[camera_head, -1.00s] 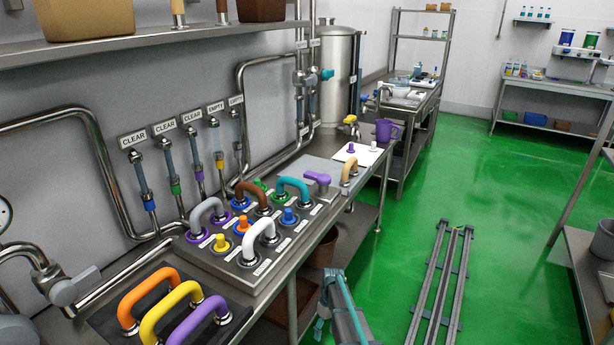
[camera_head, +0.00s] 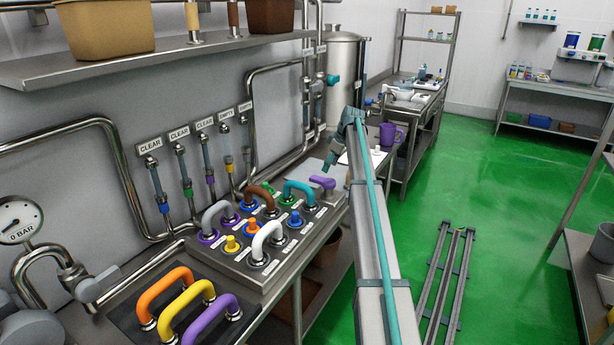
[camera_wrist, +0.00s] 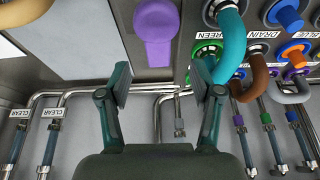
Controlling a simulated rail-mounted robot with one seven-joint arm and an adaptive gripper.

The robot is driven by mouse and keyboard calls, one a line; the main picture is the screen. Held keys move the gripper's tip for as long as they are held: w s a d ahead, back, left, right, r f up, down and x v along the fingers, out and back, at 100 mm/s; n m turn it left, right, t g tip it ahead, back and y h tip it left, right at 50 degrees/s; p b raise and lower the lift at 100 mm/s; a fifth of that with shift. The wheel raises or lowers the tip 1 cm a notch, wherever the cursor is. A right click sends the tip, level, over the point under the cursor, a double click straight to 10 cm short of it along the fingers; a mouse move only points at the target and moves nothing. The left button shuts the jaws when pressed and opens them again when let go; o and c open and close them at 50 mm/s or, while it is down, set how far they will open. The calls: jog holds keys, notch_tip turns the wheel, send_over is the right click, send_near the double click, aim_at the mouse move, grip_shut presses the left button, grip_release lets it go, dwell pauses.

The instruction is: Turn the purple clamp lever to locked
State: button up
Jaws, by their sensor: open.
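The purple clamp lever (camera_head: 322,182) lies on the steel panel at the right end of the bench, past the teal handle. My gripper (camera_wrist: 160,85) is open and empty. Its two fingers straddle the lever's line in the picture, with the lever beyond the fingertips and apparently not touched. In the head view my gripper (camera_head: 331,161) hangs just above and behind the lever, partly hidden by my arm. The lever's lock marking cannot be read.
A teal handle (camera_head: 299,188) stands close beside the lever, with brown, grey and white handles and several coloured plugs on the same panel. Pipes and sight tubes (camera_head: 160,190) line the wall behind. A purple jug (camera_head: 390,136) stands farther along.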

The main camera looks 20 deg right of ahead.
aim_at(316, 177)
jog(key=w+a+f+p, duration=0.1)
jog(key=f, duration=0.1)
jog(key=w+a+f+p, duration=0.1)
jog(key=w+f, duration=0.1)
jog(key=w+a+f+p, duration=0.1)
jog(key=f, duration=0.2)
jog(key=shift+w+a, duration=0.2)
jog(key=shift+w, duration=0.1)
jog(key=shift+c, duration=0.2)
grip_shut()
dwell(0.3)
